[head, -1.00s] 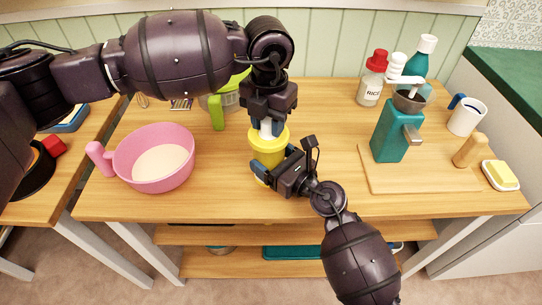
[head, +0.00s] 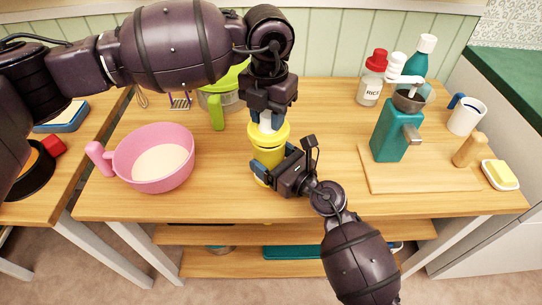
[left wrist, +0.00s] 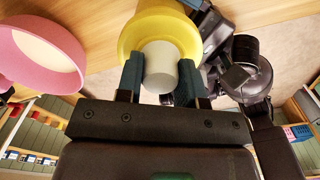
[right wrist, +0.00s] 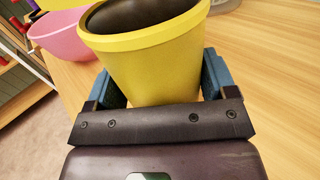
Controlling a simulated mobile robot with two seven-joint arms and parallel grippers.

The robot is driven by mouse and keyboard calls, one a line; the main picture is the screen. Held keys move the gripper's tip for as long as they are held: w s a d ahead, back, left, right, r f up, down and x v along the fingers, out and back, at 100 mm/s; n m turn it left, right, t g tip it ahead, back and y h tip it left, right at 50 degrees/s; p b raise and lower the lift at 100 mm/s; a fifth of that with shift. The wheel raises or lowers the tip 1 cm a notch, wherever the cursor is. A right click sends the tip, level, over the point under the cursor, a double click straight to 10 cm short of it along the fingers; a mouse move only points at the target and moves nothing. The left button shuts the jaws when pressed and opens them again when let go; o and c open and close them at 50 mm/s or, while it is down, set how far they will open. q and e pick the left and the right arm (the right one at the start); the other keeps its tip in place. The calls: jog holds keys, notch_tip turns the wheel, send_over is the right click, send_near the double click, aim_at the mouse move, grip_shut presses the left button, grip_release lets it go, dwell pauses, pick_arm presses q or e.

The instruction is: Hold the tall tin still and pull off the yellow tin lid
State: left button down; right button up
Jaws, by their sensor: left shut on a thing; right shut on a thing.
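The tall yellow tin (head: 264,158) stands upright on the table. My right gripper (head: 275,166) is shut around its side. The right wrist view shows the tin (right wrist: 155,75) between both fingers, its top open and dark inside. The yellow tin lid (head: 282,134) is just above the tin, with a pale knob (head: 266,122). My left gripper (head: 266,116) points down from above and is shut on that knob. The left wrist view shows the knob (left wrist: 160,66) between the fingers, with the lid (left wrist: 150,24) beyond. The head view hides most of the gap between lid and tin.
A pink bowl (head: 152,157) stands to the left, and a green-lidded pot (head: 228,92) behind. A teal grinder (head: 392,135) on a board (head: 430,181), a rice bottle (head: 371,80), a mug (head: 465,115) and a butter dish (head: 500,175) are right. Table around the tin's front is clear.

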pick_arm(q)
jog(key=shift+r, duration=1.5)
pick_arm(e)
jog(key=o, duration=0.9)
jog(key=shift+o, duration=0.2)
jog(key=v, duration=1.2)
